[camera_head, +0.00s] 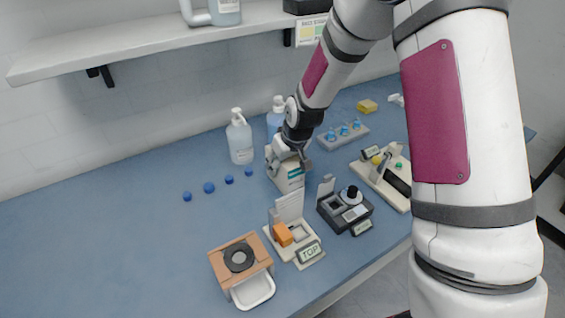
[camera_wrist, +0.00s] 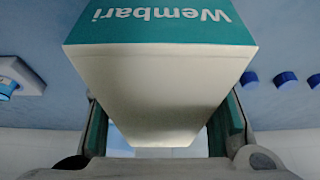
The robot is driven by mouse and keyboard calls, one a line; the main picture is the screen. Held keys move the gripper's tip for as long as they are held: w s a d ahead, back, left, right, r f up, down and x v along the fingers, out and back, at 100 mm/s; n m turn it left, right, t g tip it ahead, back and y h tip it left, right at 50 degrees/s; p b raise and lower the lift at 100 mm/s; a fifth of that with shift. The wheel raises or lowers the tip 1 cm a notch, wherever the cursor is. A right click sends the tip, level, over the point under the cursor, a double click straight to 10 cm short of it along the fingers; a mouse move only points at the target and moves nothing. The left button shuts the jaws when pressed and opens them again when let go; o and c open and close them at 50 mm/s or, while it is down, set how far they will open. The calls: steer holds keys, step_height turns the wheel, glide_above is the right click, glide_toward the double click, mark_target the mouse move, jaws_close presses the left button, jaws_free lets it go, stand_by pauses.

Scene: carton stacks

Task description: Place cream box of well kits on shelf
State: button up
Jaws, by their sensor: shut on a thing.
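A cream box (camera_head: 288,178) with a teal band stands on the blue bench in the head view, below my arm's end. In the wrist view the box (camera_wrist: 160,75) fills the middle, its teal face reading "Wembari" upside down. My gripper (camera_head: 287,158) is shut on the box, with a finger on each side of it in the wrist view (camera_wrist: 165,135). I cannot tell whether the box touches the bench. The white wall shelf (camera_head: 120,55) runs across the upper left of the head view, with bare room on its left part.
A clear pump bottle (camera_head: 240,140) and a bluish bottle (camera_head: 275,120) stand just behind the box. Several blue caps (camera_head: 209,188) lie to its left. Small devices (camera_head: 345,208) stand in front. A jug (camera_head: 212,12) and a dark item (camera_head: 306,6) are on the shelf.

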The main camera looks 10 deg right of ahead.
steer(key=shift+f, duration=0.15)
steer(key=o, duration=1.5)
